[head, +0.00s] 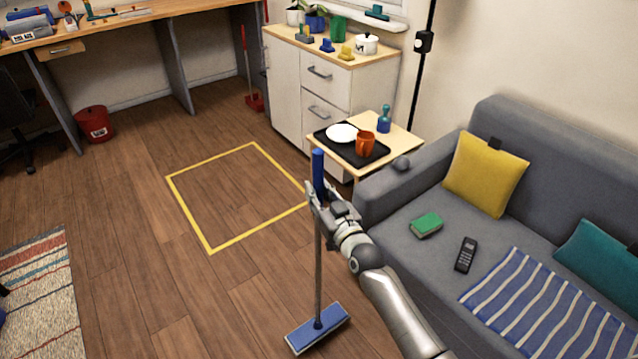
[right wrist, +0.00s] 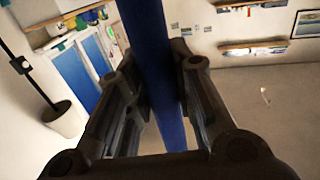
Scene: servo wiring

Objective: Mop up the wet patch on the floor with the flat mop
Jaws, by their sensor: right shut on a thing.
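The flat mop has a grey pole, a blue grip (head: 318,165) at the top and a blue flat head (head: 317,329) low in the head view. My right gripper (head: 320,192) is shut around the blue grip, and the mop stands nearly upright. In the right wrist view the blue grip (right wrist: 152,60) runs between my two dark fingers (right wrist: 163,100). The mop head is in front of the yellow floor square, outside it; I cannot tell whether it touches the floor. I cannot make out a wet patch on the wood floor. My left gripper is not in view.
A yellow taped square (head: 188,215) marks bare floor left of the mop. The grey sofa (head: 395,205) and a side table (head: 400,137) with a tray stand on the right. A striped rug (head: 42,300) lies at left, a red bucket (head: 94,123) beyond. Floor between is clear.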

